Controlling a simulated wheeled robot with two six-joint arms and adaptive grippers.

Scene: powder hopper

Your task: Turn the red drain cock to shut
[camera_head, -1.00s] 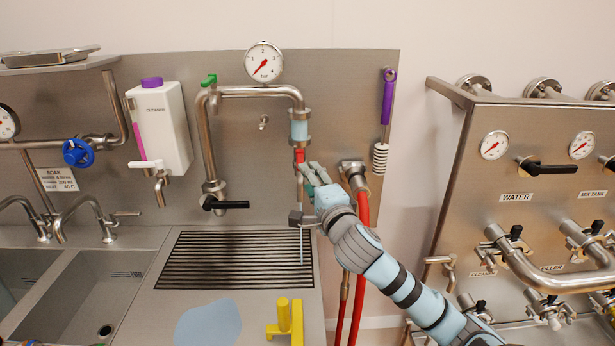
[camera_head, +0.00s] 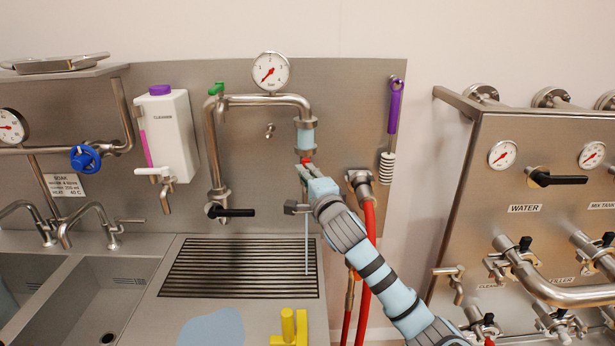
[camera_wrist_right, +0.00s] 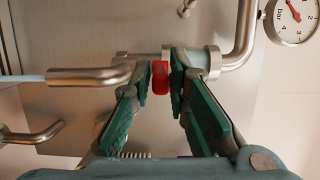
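The red drain cock (camera_wrist_right: 160,75) is on the steel drain pipe. In the head view only a bit of its red (camera_head: 306,160) shows above my fingers. My right gripper (camera_wrist_right: 160,82) is at the cock, one green finger pad on each side of the red handle. The fingers look parted, with a narrow gap to the handle; contact is hard to make out. In the head view, my right gripper (camera_head: 308,175) reaches up from lower right. A thin pale stream (camera_head: 307,245) falls from the spout below it to the grate. My left gripper is not in view.
A slatted drain grate (camera_head: 240,267) lies below. A red hose (camera_head: 368,225) hangs close behind my right arm. A pressure gauge (camera_head: 270,71) and sight glass (camera_head: 306,138) are above. A yellow fitting (camera_head: 288,328) stands on the counter. The black-handled valve (camera_head: 230,212) is left.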

